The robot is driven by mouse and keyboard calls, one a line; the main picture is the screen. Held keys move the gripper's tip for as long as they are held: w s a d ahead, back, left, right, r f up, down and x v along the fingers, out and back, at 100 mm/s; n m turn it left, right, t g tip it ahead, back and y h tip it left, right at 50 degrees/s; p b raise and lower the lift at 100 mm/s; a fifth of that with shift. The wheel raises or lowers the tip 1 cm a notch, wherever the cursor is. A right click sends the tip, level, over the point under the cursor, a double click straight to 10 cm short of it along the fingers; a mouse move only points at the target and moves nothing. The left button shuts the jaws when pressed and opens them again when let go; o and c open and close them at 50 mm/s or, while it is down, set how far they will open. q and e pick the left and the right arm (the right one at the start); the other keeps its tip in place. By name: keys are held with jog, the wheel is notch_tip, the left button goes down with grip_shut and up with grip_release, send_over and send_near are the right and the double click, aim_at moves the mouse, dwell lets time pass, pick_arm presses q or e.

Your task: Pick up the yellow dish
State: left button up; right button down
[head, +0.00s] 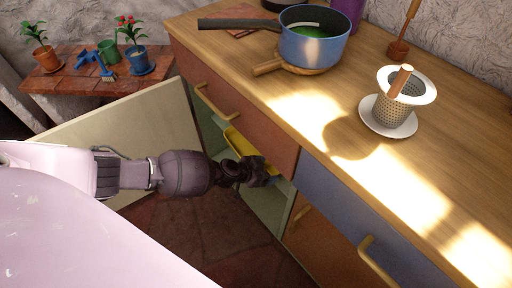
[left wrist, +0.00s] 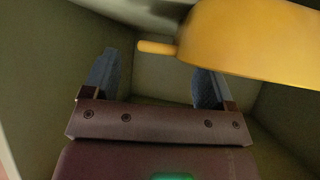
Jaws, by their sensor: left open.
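The yellow dish (head: 240,143) is inside the open cabinet under the counter, partly hidden behind my left gripper (head: 258,172) in the head view. In the left wrist view the dish (left wrist: 255,40) fills the upper right, with a short handle (left wrist: 157,47) pointing left. My left gripper (left wrist: 152,84) is open inside the cabinet. The handle's tip shows between the two fingers in the picture, and the dish's body overlaps the view above the right finger. I cannot tell whether anything touches. My right gripper is not in view.
The cabinet door (head: 130,137) stands open on the left. A drawer front (head: 238,105) lies above the opening. On the counter (head: 300,150) stand a blue pot (head: 313,48) and a strainer on a white saucer (head: 384,124). A low tiled table (head: 85,78) holds potted plants.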

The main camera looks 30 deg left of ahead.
pick_arm(q)
jog(key=shift+w+d+f+b, duration=0.2)
jog(key=shift+w+d+f, duration=0.1)
jog(key=shift+f, duration=0.2)
jog(key=shift+w+d+f+b, duration=0.15)
jog(key=shift+w+f+b, duration=0.1)
jog(key=shift+f, duration=0.25)
jog(key=shift+w+d, duration=0.1)
jog(key=shift+w, duration=0.15)
jog(key=shift+w+r, duration=0.1)
jog(key=shift+r, duration=0.1)
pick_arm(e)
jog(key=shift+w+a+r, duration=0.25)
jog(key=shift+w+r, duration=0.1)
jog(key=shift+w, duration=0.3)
pick_arm(q)
jog(key=c, duration=1.4)
jog(key=shift+c, duration=0.3)
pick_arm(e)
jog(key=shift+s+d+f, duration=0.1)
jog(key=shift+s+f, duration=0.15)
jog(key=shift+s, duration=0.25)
